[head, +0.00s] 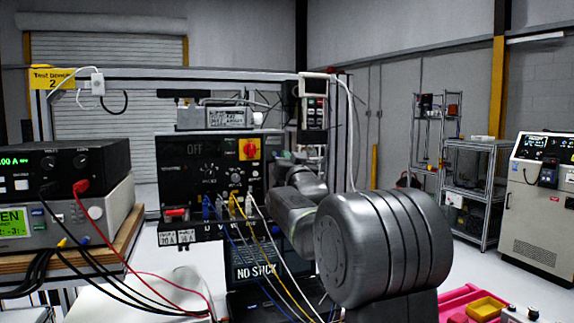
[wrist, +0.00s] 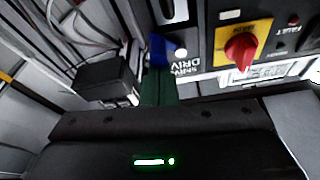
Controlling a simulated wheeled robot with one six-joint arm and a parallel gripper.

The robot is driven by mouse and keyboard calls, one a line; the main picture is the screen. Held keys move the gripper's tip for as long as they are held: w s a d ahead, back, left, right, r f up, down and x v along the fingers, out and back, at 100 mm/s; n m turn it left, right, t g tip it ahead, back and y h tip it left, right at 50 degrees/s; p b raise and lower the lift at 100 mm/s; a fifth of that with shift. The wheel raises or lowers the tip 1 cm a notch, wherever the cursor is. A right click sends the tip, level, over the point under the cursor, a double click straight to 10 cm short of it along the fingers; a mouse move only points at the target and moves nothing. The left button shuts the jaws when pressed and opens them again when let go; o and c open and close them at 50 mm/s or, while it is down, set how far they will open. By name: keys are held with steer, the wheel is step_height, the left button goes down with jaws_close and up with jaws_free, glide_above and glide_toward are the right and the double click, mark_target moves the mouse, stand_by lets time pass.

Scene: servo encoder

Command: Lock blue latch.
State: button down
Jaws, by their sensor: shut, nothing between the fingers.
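The blue latch (wrist: 157,48) shows in the wrist view as a small blue piece at the edge of the dark panel, beside an upside-down DRIVE label. My gripper (wrist: 157,74) is shut and empty, its dark green fingers pointing at the blue piece. The fingertips overlap its lower end in the picture; I cannot tell whether they touch it. The latch's exact position is unclear. In the head view I cannot make out the latch; my arm is in front of the panel's right side.
A red knob on a yellow plate (wrist: 240,50) is right of the latch in the wrist view. A black box (wrist: 107,80) with cables is close on the left. In the head view, several coloured leads (head: 262,240) hang below the panel (head: 207,160).

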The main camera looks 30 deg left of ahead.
steer(key=m+h+p, duration=0.1)
steer(key=m, duration=0.2)
steer(key=f+m+t+h+p, duration=0.1)
steer(key=m+p, duration=0.1)
steer(key=m, duration=0.1)
steer(key=m+h+p, duration=0.1)
steer(key=m, duration=0.1)
steer(key=shift+s+a+f+m+t+p, duration=0.15)
steer(key=shift+s+a+m+t+p, duration=0.1)
steer(key=shift+m+t+p, duration=0.15)
steer(key=shift+s+d, duration=0.1)
steer(key=b+v, duration=0.3)
steer(key=v, duration=1)
steer(key=shift+s, duration=0.35)
steer(key=shift+w, duration=0.1)
